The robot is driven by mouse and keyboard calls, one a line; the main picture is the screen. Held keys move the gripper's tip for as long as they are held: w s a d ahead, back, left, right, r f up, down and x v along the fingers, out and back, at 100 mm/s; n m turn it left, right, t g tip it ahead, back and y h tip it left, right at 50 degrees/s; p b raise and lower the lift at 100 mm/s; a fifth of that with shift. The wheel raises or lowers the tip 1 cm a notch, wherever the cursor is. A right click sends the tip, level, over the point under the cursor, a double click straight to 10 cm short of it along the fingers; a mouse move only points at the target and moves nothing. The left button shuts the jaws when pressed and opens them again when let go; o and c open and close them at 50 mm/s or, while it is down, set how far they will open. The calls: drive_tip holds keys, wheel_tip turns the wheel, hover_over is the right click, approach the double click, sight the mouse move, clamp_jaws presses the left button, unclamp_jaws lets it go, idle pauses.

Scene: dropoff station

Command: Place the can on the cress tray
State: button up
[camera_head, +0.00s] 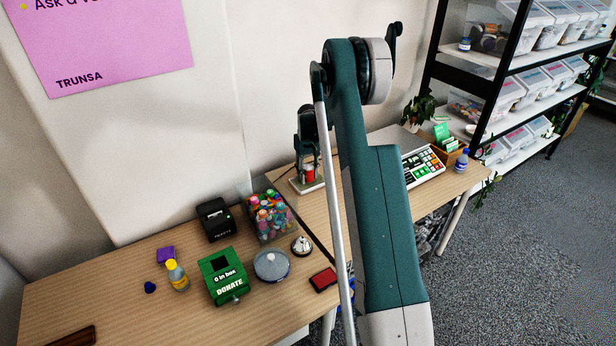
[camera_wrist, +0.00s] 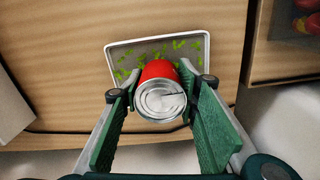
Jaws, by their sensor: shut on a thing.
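The can (camera_wrist: 160,98), red with a silver lid, is between the two fingers of my gripper (camera_wrist: 160,102) in the wrist view. The fingers are shut on its sides. The cress tray (camera_wrist: 202,48), pale-rimmed with green sprigs on a grey bed, lies behind and under the can in that view. The can hides part of the tray. I cannot tell whether the can touches it. In the head view the red can (camera_head: 309,173) shows below my gripper (camera_head: 309,166), over the tray (camera_head: 297,186) on the far table; my arm hides some of this area.
A clear box of colourful items (camera_head: 268,217) stands left of the tray, with a black printer (camera_head: 215,219) beside it. A green donation box (camera_head: 222,276), a bell (camera_head: 301,246) and a yellow-capped bottle (camera_head: 177,275) stand on the near table. A cash register (camera_head: 424,166) is right of my arm.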

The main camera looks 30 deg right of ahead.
sight(308, 167)
drive_tip(key=shift+f, duration=0.2)
drive_tip(key=shift+f, duration=0.2)
drive_tip(key=o, duration=0.9)
drive_tip(key=shift+c, duration=0.2)
drive_tip(key=shift+r, duration=0.15)
wheel_tip(308, 167, up, 12)
drive_tip(key=shift+r+p, duration=0.1)
drive_tip(key=shift+p, duration=0.75)
